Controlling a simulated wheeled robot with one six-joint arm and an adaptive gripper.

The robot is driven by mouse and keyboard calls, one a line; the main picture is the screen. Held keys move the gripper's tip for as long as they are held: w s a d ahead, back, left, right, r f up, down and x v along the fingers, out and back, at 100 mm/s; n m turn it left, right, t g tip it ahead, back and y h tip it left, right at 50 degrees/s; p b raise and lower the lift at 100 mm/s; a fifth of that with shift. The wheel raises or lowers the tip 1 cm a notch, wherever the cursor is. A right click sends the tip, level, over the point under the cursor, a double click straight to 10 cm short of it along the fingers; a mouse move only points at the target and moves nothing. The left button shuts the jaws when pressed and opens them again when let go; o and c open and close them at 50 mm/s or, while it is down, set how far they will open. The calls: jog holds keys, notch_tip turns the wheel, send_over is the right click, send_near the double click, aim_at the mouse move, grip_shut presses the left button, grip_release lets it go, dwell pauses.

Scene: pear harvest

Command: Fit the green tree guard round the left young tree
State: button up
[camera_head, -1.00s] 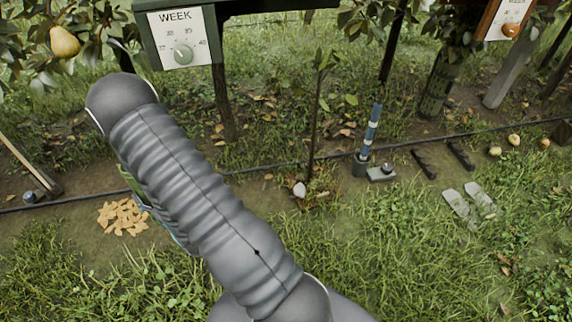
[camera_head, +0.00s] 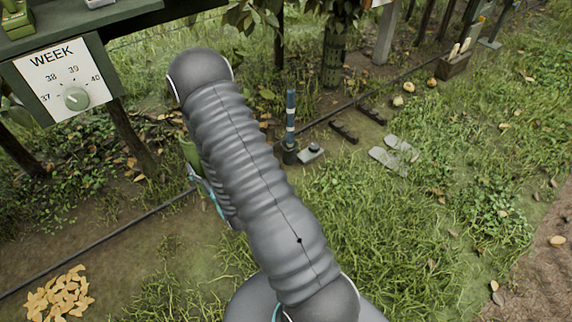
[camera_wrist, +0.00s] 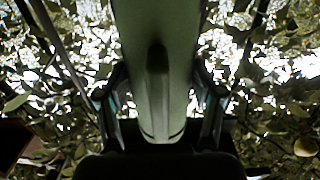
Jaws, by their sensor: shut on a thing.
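The green tree guard (camera_wrist: 157,40) fills the middle of the wrist view as a long, smooth green piece with a dark slot. My gripper (camera_wrist: 160,100) is shut on it, one finger at each side. In the head view only a bit of green (camera_head: 190,152) shows at the left edge of my arm, probably the guard; most of the gripper is hidden there. I cannot make out the left young tree now; my arm covers the place near the blue-banded post. A trunk (camera_head: 335,62) with a green guard-like sleeve stands at the back.
A WEEK dial board (camera_head: 70,82) stands at the upper left. A blue and white post (camera_head: 290,118) and a small grey block (camera_head: 310,152) are right of my arm. A dark hose (camera_head: 120,232) runs along the ground. Yellow chips (camera_head: 60,296) lie lower left. Grass at right is fairly open.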

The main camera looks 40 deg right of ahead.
jog(key=d+f+n+y+b, duration=0.1)
jog(key=d+f+y, duration=0.1)
jog(key=d+f, duration=0.75)
jog(key=d+f+n+y+b, duration=0.1)
jog(key=d+f+n+y, duration=0.1)
jog(key=d+f, duration=0.8)
jog(key=shift+w+r+b, duration=0.6)
jog(key=shift+w+b, duration=1.25)
jog(key=shift+w, duration=4.05)
notch_tip(320, 180, down, 6)
jog(key=b, duration=0.4)
jog(key=shift+f+g+b, duration=0.15)
jog(key=shift+g+b, duration=0.15)
jog(key=shift+b, duration=0.1)
jog(key=shift+a, duration=0.1)
jog(key=o, duration=1.3)
jog(key=shift+c, duration=0.2)
